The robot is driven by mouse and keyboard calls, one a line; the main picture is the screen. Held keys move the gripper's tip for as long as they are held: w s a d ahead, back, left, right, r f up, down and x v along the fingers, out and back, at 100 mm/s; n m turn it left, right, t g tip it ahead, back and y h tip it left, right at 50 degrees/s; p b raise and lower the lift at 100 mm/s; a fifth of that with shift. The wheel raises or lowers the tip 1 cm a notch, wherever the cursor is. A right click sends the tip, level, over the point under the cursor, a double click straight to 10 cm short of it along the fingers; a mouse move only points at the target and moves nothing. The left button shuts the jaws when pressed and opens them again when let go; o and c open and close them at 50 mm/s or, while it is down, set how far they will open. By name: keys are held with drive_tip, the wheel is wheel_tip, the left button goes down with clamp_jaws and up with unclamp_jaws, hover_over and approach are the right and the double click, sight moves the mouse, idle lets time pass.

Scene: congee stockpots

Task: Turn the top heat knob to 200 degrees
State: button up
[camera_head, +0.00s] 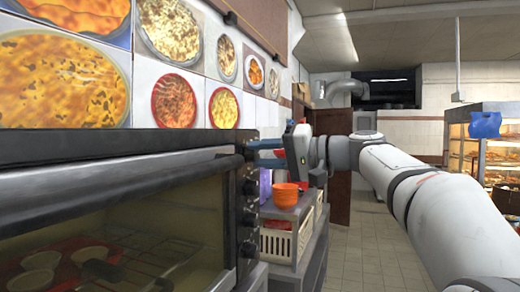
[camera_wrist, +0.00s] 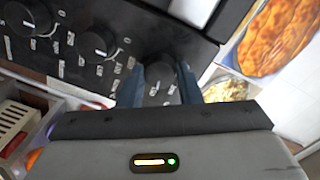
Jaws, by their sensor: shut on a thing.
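The black oven (camera_head: 110,185) stands at the left, with a column of round black knobs on its right-hand control panel (camera_wrist: 70,65). My gripper (camera_head: 262,152) reaches in from the right at the height of the top heat knob. In the wrist view my gripper (camera_wrist: 160,88) has its two blue fingers on either side of the top heat knob (camera_wrist: 158,76) and is shut on it. The scale marks around this knob are too small and partly covered, so its setting cannot be read.
Two lower knobs show in the wrist view, the second knob (camera_wrist: 98,42) and the third knob (camera_wrist: 28,18). Orange bowls (camera_head: 286,195) and a cream basket (camera_head: 280,242) sit on a shelf unit beside the oven. The tiled floor (camera_head: 370,240) to the right is clear.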

drive_tip(key=m+p, duration=0.1)
drive_tip(key=m, duration=0.1)
drive_tip(key=m+p, duration=0.1)
drive_tip(key=m, duration=0.1)
drive_tip(key=shift+w+d+r+p, duration=0.1)
drive_tip(key=shift+r+p, duration=0.1)
drive_tip(key=shift+p, duration=0.1)
drive_tip(key=shift+f+m+g+p, duration=0.1)
drive_tip(key=shift+m+g+p, duration=0.2)
drive_tip(key=shift+m+p, duration=1.6)
drive_tip(key=shift+m+b, duration=0.45)
drive_tip(key=shift+m, duration=0.15)
drive_tip(key=o, duration=0.8)
drive_tip(key=shift+w+d, duration=0.1)
drive_tip(key=shift+d, duration=0.05)
drive_tip(key=shift+o, duration=0.9)
